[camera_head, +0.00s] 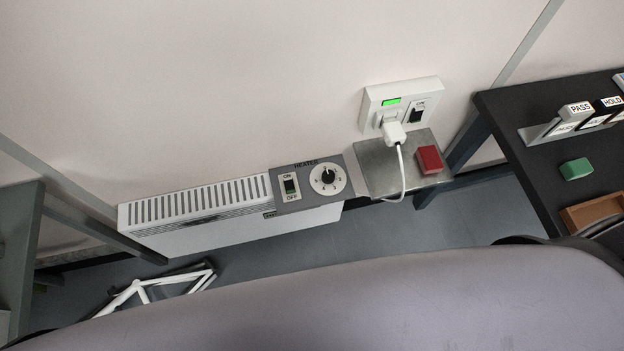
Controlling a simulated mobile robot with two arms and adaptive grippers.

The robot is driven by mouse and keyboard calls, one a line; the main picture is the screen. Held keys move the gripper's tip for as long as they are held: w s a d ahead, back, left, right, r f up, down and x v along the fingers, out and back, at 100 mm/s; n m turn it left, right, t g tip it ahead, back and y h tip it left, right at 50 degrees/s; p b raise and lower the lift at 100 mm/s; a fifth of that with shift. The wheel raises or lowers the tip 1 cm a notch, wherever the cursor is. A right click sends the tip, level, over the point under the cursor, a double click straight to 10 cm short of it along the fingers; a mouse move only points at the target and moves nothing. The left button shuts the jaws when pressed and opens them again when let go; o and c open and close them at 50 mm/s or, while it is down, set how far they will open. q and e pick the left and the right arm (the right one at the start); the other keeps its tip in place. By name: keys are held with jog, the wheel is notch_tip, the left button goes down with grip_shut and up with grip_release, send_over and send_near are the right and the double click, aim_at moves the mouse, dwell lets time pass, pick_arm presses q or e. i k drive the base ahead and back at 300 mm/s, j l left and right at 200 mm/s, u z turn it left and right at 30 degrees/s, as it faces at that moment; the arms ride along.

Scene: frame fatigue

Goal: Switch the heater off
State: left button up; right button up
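The heater (205,217) is a long white unit with a slotted top, low against the wall. A grey panel marked HEATER (322,172) sits at its right end. On the panel is a dark rocker switch (290,187) with ON above it and OFF below; it is too small to tell which way it is pressed. A round dial (328,178) is to its right. A white plug (394,132) sits in the wall socket (372,105), which has a lit green indicator (391,102) and its own dark switch (416,112). Neither gripper is in view.
A red block (429,160) lies on a metal shelf (378,168) under the socket, where the white cord hangs. A dark table (535,103) at right holds PASS and HOLD stamps or signs and a green block (576,169). A white frame (150,288) lies on the floor.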

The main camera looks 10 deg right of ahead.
aim_at(289, 182)
jog(key=k+l, duration=0.15)
jog(key=l, duration=0.2)
jog(key=k+l, duration=0.15)
jog(key=l, duration=0.15)
jog(key=k+l+u, duration=0.1)
jog(key=l, duration=0.25)
jog(key=k+l, duration=0.2)
jog(key=l, duration=0.15)
